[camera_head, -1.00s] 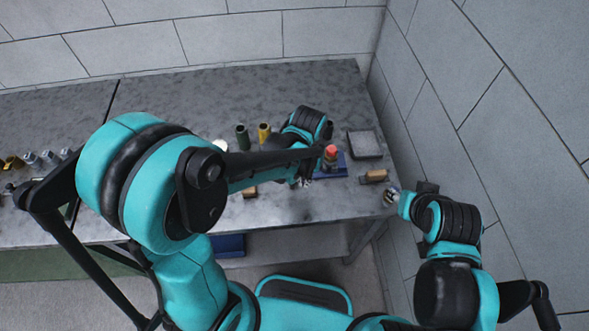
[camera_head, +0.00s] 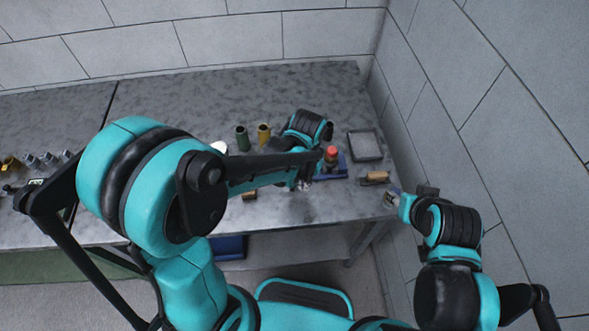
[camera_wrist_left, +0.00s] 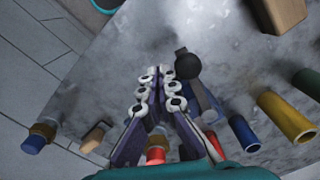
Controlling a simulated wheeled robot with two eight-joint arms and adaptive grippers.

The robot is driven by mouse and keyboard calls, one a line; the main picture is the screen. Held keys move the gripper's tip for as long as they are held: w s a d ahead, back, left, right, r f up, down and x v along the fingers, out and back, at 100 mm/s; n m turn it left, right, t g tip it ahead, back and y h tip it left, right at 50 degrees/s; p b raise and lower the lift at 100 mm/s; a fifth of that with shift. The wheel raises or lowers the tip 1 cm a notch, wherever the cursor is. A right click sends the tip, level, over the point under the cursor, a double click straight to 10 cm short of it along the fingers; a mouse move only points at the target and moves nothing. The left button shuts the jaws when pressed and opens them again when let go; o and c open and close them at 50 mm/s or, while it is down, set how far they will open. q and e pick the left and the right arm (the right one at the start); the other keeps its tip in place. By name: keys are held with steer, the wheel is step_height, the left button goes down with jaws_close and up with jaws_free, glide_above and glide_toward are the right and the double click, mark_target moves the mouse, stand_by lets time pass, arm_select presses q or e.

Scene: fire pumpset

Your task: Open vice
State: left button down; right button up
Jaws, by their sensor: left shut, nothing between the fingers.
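The vice (camera_head: 338,172) appears to be the blue item on the right part of the grey bench, with a red-topped cylinder (camera_head: 331,154) at it. My left arm partly covers it. In the left wrist view a dark bar with a round black knob (camera_wrist_left: 187,65) and a blue body (camera_wrist_left: 206,101) lies just beside my left gripper (camera_wrist_left: 158,75). The fingers are shut with nothing between them; whether they touch the bar I cannot tell. In the head view my left gripper (camera_head: 304,184) is small and partly hidden. My right gripper (camera_head: 392,197) is by the bench's right edge, its fingers unclear.
A green cylinder (camera_head: 242,138) and a yellow one (camera_head: 264,134) stand left of my left wrist. A grey tray (camera_head: 365,146) and a wood-handled tool (camera_head: 375,178) lie to the right, near the wall. A wooden block (camera_head: 250,195) lies near the front edge. The bench's back is clear.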

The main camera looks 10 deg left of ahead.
arm_select(q)
steer(key=shift+s+a, duration=0.25)
steer(key=shift+a, duration=0.7)
steer(key=shift+s+a, duration=0.1)
steer(key=shift+a, duration=0.05)
steer(key=shift+s+a, duration=0.2)
steer(key=shift+a, duration=0.85)
steer(key=shift+w+a, duration=0.3)
steer(key=shift+a, duration=0.6)
